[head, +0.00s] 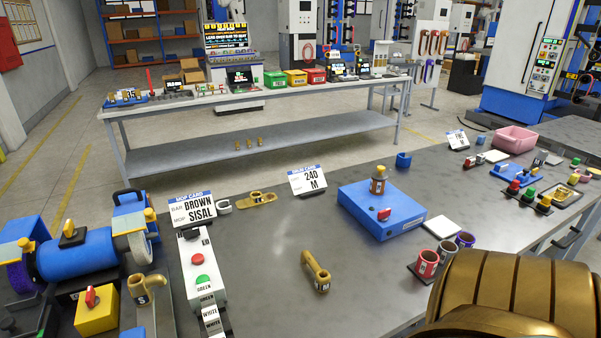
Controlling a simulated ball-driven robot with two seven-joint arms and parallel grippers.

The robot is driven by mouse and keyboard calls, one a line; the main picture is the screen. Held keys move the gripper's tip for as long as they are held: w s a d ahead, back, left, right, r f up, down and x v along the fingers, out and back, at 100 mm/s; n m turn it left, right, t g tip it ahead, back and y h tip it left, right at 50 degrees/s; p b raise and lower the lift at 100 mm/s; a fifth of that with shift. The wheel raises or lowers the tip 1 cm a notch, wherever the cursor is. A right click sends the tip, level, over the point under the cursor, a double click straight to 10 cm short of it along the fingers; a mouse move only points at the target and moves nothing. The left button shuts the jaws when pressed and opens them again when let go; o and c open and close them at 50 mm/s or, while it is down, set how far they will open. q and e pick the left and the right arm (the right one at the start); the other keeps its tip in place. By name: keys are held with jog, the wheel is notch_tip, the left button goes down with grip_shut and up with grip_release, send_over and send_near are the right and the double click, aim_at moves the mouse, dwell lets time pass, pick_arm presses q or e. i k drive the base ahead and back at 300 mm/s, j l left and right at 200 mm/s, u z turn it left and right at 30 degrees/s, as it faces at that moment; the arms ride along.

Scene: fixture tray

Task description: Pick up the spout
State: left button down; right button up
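A brass spout (315,270), a bent tube with a dark mark near its open end, lies on the grey workbench (265,265), near the middle of the picture. Its open end points toward me and its other end points up and away. Nothing touches it. A similar brass piece (140,291) with a dark letter stands at the lower left by the grinder. Neither of my grippers shows in the head view. A large ribbed gold form, which seems to be part of my own arm, fills the lower right corner and hides the bench there.
A control box with red and green buttons (203,268) stands left of the spout. A blue box (376,218) is behind it to the right, and several cups, including a red one (427,263), stand further right. A blue grinder (75,255) fills the left. The bench around the spout is clear.

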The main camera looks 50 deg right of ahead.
aim_at(314, 268)
jog(key=z, duration=1.75)
